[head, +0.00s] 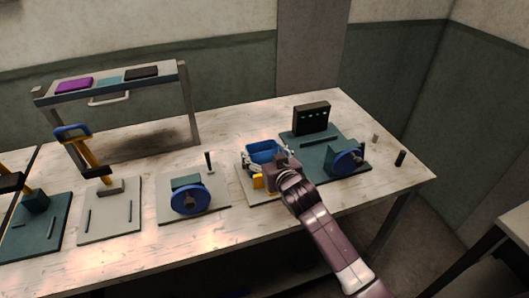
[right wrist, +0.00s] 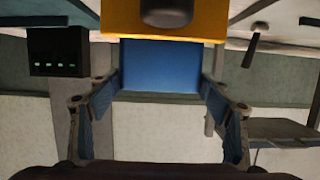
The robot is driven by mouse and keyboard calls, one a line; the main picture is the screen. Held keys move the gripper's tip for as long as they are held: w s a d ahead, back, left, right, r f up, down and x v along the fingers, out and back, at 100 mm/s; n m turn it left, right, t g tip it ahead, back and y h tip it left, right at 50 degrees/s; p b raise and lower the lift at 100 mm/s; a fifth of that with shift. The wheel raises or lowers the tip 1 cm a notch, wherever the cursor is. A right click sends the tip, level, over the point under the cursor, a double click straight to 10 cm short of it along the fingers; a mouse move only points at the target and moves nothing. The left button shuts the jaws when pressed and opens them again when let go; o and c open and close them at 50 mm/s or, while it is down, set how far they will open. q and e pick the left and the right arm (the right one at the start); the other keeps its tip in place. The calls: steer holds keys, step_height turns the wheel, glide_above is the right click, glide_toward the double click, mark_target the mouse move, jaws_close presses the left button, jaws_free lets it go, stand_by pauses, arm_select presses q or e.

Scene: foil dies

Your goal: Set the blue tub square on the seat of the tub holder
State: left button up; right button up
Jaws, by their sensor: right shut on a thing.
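The blue tub (head: 263,148) is at the right-middle of the bench, above or on a light plate with a yellow block (head: 258,182), which looks like the tub holder. My right gripper (head: 269,157) is shut on the tub from the front right. In the right wrist view, the tub's blue wall (right wrist: 160,65) is between the two fingers (right wrist: 160,88), and a yellow part (right wrist: 165,22) with a dark round piece crosses the top. The arm hides part of the holder. I cannot tell whether the tub touches the seat. My left gripper is not in view.
A dark green plate right of the holder carries a blue wheel (head: 346,162) and a black box with lights (head: 311,118). Another blue wheel (head: 190,199) stands to the left. A rack (head: 188,105) is at the back left.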

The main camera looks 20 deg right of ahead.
steer(key=shift+f, duration=0.1)
steer(key=o, duration=1.1)
steer(key=shift+o, duration=0.2)
steer(key=shift+s+r, duration=0.15)
steer(key=shift+r, duration=0.05)
steer(key=b+v, duration=0.1)
steer(key=v, duration=1)
steer(key=shift+s, duration=0.35)
steer(key=shift+r, duration=0.1)
